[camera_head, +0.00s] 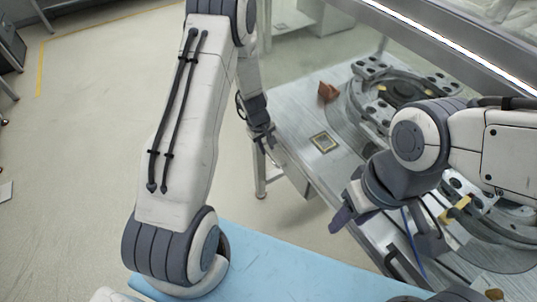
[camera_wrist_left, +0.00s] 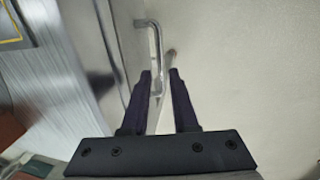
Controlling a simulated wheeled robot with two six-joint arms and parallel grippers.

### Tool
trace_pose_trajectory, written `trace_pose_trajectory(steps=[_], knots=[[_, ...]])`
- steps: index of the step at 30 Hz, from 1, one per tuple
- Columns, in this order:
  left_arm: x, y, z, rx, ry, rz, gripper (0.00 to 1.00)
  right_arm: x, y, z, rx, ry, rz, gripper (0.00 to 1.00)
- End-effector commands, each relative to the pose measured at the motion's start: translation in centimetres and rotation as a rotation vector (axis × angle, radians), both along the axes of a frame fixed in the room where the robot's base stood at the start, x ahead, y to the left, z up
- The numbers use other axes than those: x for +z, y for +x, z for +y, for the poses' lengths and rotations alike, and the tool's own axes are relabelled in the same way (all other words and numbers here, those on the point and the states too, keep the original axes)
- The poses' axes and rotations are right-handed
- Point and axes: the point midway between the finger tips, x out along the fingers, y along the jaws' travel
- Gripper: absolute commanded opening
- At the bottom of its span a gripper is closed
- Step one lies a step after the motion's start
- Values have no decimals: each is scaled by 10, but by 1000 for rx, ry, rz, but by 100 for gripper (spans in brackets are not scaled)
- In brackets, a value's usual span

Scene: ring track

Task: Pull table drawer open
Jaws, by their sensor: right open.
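The table (camera_head: 318,180) has a grey top and a drawer front (camera_head: 289,174) on its near side. In the left wrist view the table edge is on the left, and a metal bar handle (camera_wrist_left: 155,45) stands out from the panel (camera_wrist_left: 128,45). My left gripper (camera_head: 264,140) is at the table's left corner. In the left wrist view (camera_wrist_left: 161,75) its two dark fingers are apart, with the handle's lower end between them in the picture; contact cannot be told. My right gripper (camera_head: 383,245) is open and empty in front of the table's near edge.
A ring track (camera_head: 345,112) with dark fixtures lies on the table. A brown block (camera_head: 327,92) and a small framed square plate (camera_head: 323,142) are on the top. A light blue surface (camera_head: 290,262) is in the foreground.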

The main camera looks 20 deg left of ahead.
Motion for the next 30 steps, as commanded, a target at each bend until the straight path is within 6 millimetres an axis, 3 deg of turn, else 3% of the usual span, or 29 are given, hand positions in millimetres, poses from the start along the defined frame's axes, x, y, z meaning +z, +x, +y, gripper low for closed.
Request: trace_pose_trajectory(steps=[1,7,19,21,30], knots=[[-13,1,-1,0,0,1,27,-6,0,0,0,0,0,50],[-36,5,-4,-2,1,-1,27,-12,0,0,0,0,0,50],[-42,7,-5,-3,1,-1,27,-12,0,0,0,0,0,50],[-42,7,-5,-3,1,-1,0,-12,0,0,0,0,0,50],[-42,7,-5,-2,0,-2,0,-12,0,0,0,0,0,50]])
